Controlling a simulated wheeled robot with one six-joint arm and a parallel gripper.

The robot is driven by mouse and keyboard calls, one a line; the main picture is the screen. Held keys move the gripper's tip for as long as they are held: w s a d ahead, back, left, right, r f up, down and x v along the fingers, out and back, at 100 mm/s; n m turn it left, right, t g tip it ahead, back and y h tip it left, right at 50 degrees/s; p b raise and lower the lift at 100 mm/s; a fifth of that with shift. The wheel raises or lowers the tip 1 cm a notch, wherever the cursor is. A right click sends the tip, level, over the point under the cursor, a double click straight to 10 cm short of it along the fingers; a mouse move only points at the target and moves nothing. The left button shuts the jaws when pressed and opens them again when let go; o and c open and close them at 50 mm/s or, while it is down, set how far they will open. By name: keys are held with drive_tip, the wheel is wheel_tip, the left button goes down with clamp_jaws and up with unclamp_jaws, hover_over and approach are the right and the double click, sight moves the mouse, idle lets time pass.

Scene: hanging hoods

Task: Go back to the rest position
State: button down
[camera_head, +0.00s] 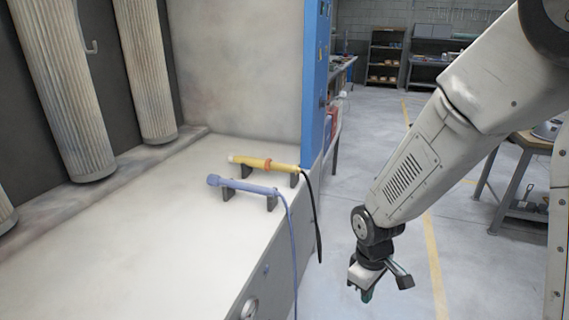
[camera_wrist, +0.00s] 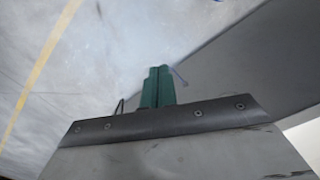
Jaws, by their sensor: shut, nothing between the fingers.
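My gripper (camera_head: 366,294) hangs at the end of my arm, right of the booth and over the floor, pointing down. In the wrist view its green fingers (camera_wrist: 158,86) are together with nothing between them. In the head view the fingertips are small and partly hidden by the gripper body. A yellow tool (camera_head: 262,164) and a blue tool (camera_head: 243,187) lie on dark holders on the white booth surface, left of my gripper and apart from it.
The white booth surface (camera_head: 150,235) ends at a front edge left of my arm. A blue panel (camera_head: 316,80) stands at its side. Cables hang from both tools over the edge. A workbench (camera_head: 525,150) is at the right. The floor (camera_head: 390,130) beyond is open, with a yellow line.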

drive_tip(key=s+d+r+m+t, duration=0.1)
drive_tip(key=s+d+r+m, duration=0.2)
drive_tip(key=s+r, duration=0.6)
drive_tip(key=s+d+r+m, duration=0.4)
drive_tip(key=s+r, duration=0.5)
drive_tip(key=r, duration=0.6)
drive_tip(key=shift+d+r+m+t+y, duration=0.25)
drive_tip(key=shift+r+m+t+y, duration=0.15)
drive_tip(key=shift+m, duration=0.4)
idle(0.9)
